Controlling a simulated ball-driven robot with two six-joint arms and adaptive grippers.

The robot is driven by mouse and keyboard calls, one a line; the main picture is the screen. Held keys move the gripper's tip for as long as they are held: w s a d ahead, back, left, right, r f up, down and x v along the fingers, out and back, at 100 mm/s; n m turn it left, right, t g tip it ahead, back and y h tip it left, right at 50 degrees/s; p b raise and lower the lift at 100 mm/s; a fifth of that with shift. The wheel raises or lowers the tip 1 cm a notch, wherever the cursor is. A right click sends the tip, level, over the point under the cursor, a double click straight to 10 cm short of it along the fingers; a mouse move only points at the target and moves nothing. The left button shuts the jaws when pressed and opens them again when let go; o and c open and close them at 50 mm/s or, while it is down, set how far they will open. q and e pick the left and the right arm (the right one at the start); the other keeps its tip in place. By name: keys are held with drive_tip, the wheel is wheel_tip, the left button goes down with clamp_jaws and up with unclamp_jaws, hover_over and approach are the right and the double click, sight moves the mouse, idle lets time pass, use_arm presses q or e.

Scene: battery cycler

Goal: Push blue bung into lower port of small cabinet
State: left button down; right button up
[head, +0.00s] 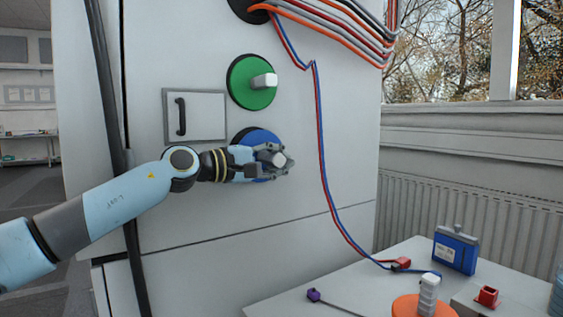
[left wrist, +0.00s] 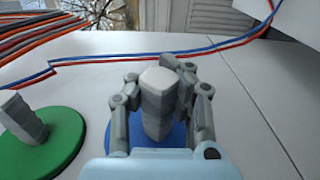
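The blue bung (head: 258,138) is a blue disc with a grey-white handle, against the cabinet front (head: 290,195) below the green bung. My left gripper (head: 280,161) is at the blue bung, its fingers on either side of the handle. In the left wrist view the handle (left wrist: 159,100) stands between the two fingers of my left gripper (left wrist: 158,92), with the blue disc (left wrist: 174,136) behind it. The fingers look closed around the handle. The lower port is hidden behind the disc, so I cannot tell how deep the bung sits. My right gripper is out of view.
A green bung (head: 243,92) sits in the upper port. A small handled door (head: 208,117) is left of the bungs. Red and blue cables (head: 320,140) hang to the right. A table (head: 290,302) at lower right holds a blue battery (head: 455,251) and an orange bung (head: 408,306).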

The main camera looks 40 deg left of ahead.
use_arm(q)
drive_tip(key=shift+r, duration=0.1)
idle(1.0)
drive_tip(key=shift+w+a+b, duration=0.3)
drive_tip(key=shift+a+b, duration=0.45)
drive_tip(key=shift+b, duration=0.5)
drive_tip(key=shift+w+a+b, duration=0.3)
drive_tip(key=shift+a+b, duration=0.4)
drive_tip(key=shift+b, duration=0.55)
idle(0.3)
unclamp_jaws()
idle(0.8)
idle(0.3)
